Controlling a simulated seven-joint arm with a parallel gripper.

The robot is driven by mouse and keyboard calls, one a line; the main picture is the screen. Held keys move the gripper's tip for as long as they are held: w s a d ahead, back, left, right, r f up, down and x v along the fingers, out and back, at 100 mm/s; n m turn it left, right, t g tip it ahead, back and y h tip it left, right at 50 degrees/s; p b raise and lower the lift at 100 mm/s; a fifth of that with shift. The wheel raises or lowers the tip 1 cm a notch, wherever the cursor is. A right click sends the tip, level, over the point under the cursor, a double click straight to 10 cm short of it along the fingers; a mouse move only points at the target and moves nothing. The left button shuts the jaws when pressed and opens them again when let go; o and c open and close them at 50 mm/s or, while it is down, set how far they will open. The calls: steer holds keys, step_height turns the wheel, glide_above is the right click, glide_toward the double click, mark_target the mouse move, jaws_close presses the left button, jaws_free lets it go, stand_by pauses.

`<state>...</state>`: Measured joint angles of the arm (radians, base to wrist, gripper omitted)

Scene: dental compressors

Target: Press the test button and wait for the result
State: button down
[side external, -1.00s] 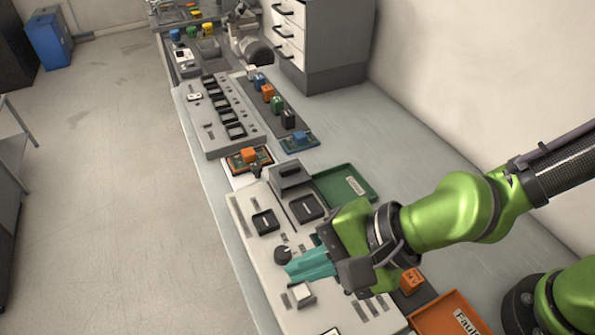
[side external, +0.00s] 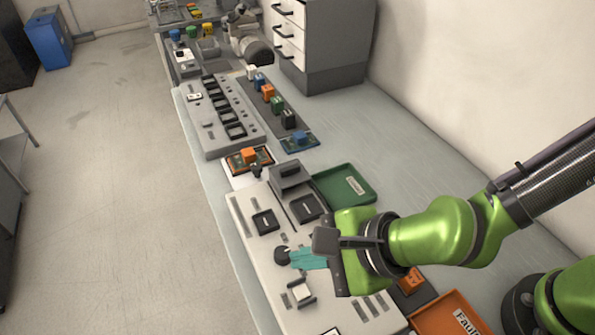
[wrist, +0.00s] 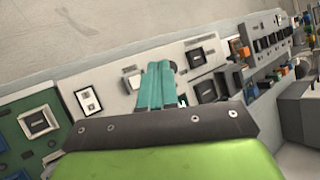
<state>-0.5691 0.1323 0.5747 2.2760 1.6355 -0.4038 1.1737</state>
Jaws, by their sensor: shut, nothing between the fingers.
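Which control is the test button cannot be read from any label. My gripper (side external: 293,258) has teal fingers, shut and empty, with the tips close beside the knob; contact cannot be told.
Black sockets (side external: 265,222) and a raised grey block (side external: 288,174) sit farther along the panel. A green tray (side external: 343,186) and an orange tray labelled "Faulty" (side external: 448,315) stand beside it. An orange part (side external: 412,281) is near my gripper.

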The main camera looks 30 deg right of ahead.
mark_target(307, 295)
steer(key=shift+f, duration=3.65)
steer(key=shift+f, duration=0.1)
steer(key=shift+f, duration=0.35)
steer(key=shift+f, duration=0.45)
steer(key=shift+r, duration=0.9)
steer(key=shift+r, duration=2.5)
